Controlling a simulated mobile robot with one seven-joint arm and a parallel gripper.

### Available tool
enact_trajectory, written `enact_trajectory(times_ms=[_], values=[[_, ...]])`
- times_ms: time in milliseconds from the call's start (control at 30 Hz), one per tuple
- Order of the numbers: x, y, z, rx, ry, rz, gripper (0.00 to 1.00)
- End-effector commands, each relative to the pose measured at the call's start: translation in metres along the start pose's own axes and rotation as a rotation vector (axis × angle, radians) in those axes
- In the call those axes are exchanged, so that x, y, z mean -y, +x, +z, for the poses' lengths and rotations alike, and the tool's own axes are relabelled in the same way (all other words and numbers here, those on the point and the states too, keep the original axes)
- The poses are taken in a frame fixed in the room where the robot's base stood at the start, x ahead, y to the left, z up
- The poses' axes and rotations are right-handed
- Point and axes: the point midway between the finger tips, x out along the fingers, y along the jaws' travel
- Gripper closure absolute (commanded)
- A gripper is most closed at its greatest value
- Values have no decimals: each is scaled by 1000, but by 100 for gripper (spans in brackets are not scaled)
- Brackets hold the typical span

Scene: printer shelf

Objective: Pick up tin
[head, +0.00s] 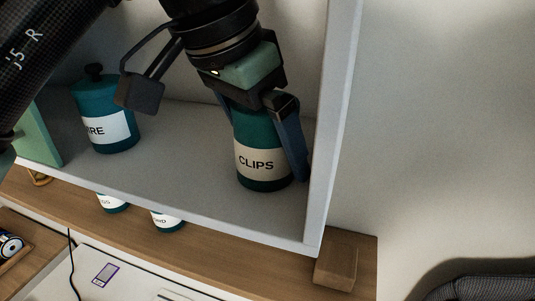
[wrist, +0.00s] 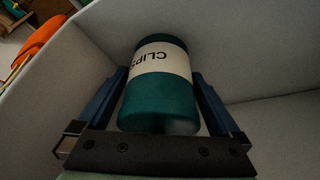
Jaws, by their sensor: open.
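A teal tin labelled CLIPS (head: 262,162) stands upright on the shelf near its right side wall. My gripper (head: 270,165) comes down on it from above, with one blue finger along the tin's right side in the head view. The other finger is mostly hidden there. In the wrist view the tin (wrist: 158,85) lies between the two open blue fingers of my gripper (wrist: 160,100), with a narrow gap showing on the left. Whether the right finger touches the tin is unclear.
A second teal tin (head: 103,115), its label ending in RE, stands left on the same shelf (head: 190,160). The shelf's right wall (head: 335,120) is close to my gripper. Smaller labelled tins (head: 168,221) sit below, and a wooden block (head: 336,268) lies lower right.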

Motion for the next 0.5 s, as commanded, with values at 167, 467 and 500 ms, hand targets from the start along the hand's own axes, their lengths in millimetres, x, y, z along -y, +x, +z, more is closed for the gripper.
enact_trajectory(times_ms=[167,467,500], values=[[0,2,0,-1,-1,0,0],[0,2,0,-1,0,0,41],[0,2,0,-1,0,0,49]])
